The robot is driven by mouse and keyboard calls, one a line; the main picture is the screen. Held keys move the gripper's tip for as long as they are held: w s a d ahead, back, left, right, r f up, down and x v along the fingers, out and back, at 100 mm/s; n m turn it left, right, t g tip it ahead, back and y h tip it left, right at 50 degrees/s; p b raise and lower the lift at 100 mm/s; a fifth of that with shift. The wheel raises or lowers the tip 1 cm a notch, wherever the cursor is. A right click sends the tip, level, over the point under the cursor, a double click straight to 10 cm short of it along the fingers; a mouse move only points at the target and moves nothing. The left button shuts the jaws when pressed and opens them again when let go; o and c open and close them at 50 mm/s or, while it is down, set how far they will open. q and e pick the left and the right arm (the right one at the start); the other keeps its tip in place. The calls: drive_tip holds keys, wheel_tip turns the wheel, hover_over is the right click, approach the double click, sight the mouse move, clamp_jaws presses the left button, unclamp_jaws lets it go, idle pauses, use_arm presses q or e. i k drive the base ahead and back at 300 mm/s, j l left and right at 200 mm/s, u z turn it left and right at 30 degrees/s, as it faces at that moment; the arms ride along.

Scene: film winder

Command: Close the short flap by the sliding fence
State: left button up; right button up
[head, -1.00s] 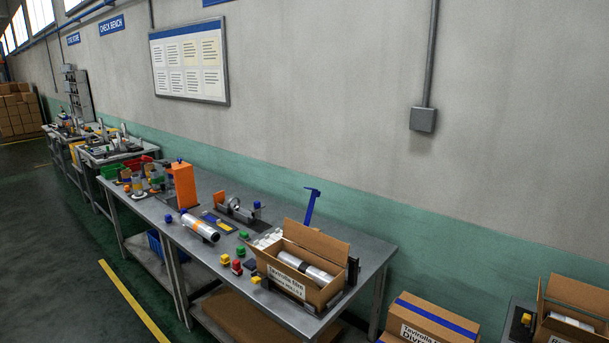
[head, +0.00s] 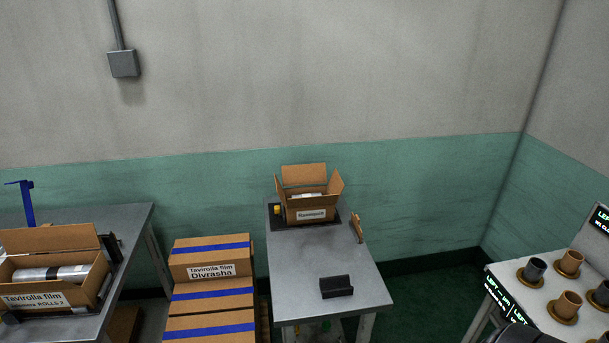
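An open cardboard box (head: 310,215) stands at the far end of the small grey table in the head view. Its back flap (head: 304,174) and its left and right flaps stand up; something pale shows inside. It sits on a dark base with a small yellow part at its left. Another open box (head: 40,299) stands on the bench at the left, its back flap (head: 48,239) raised and film rolls (head: 50,273) inside. A dark upright plate (head: 112,249) is at its right end. I cannot tell which part is the sliding fence. Neither of my grippers is in view.
A black block (head: 336,287) lies near the small table's front (head: 330,255); a tan tool (head: 357,227) is at its right edge. Taped boxes (head: 211,259) are stacked between bench and table. A white stand with several cups (head: 566,305) is at the right.

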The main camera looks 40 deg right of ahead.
sight(279, 189)
drive_tip(key=z, duration=1)
drive_tip(key=i+j, duration=0.2)
drive_tip(key=j, duration=0.2)
drive_tip(key=i+j+u, duration=0.1)
drive_tip(key=j, duration=0.35)
drive_tip(key=i+j, duration=0.35)
drive_tip(key=i+j+u, duration=0.1)
drive_tip(key=j, duration=0.35)
drive_tip(key=i, duration=0.1)
